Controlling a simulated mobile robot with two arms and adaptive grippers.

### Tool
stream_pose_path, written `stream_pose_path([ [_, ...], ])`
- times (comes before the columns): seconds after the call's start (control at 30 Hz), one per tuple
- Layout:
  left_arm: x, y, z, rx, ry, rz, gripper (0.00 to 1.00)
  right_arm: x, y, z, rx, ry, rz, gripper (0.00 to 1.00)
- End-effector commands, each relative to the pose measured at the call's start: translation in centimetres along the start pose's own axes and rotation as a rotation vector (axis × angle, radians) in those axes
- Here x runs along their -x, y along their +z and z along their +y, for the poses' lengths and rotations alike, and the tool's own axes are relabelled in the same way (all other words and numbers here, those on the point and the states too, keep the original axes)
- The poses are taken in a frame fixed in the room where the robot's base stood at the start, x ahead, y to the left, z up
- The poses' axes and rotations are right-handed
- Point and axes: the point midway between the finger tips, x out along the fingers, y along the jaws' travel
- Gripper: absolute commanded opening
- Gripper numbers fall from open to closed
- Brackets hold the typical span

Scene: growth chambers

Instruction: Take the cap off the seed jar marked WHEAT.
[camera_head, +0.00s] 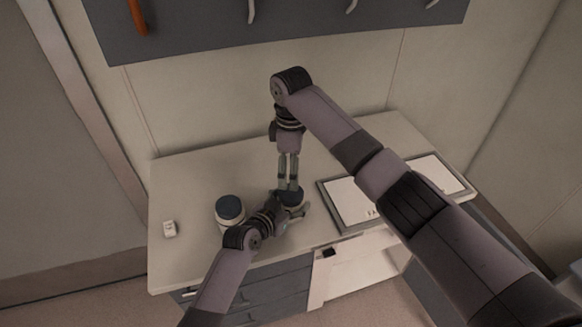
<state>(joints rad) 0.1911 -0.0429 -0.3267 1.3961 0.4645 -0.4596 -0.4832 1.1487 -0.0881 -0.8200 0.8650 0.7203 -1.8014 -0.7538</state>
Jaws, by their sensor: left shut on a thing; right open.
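Two pale jars with dark blue caps stand on the worktop. One jar (230,220) is to the left of my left gripper, with its cap (229,206) on and nothing touching it. My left gripper (290,212) is shut on the other jar, whose body it mostly hides; this jar's dark blue cap (292,200) shows above the fingers. My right gripper (289,187) points straight down, open, with its fingertips at or just above that cap; I cannot tell whether they touch it. No label is readable on either jar, so I cannot tell which is marked WHEAT.
A small white object (169,229) lies at the left of the worktop (190,185). Framed pale panels (349,201) lie on the right, beside my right arm. A grey wall board (300,15) with hooks hangs behind. The worktop's back left is clear.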

Motion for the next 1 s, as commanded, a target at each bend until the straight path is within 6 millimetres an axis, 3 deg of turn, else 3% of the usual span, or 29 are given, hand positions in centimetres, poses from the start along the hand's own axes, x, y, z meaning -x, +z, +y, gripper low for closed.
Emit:
stream_pose_path([
  [1.0,0.0,0.08,0.0,0.0,0.0,-0.002,0.0,-0.01,-0.04,-0.02,-1.933,-0.001,-0.001,0.72],
])
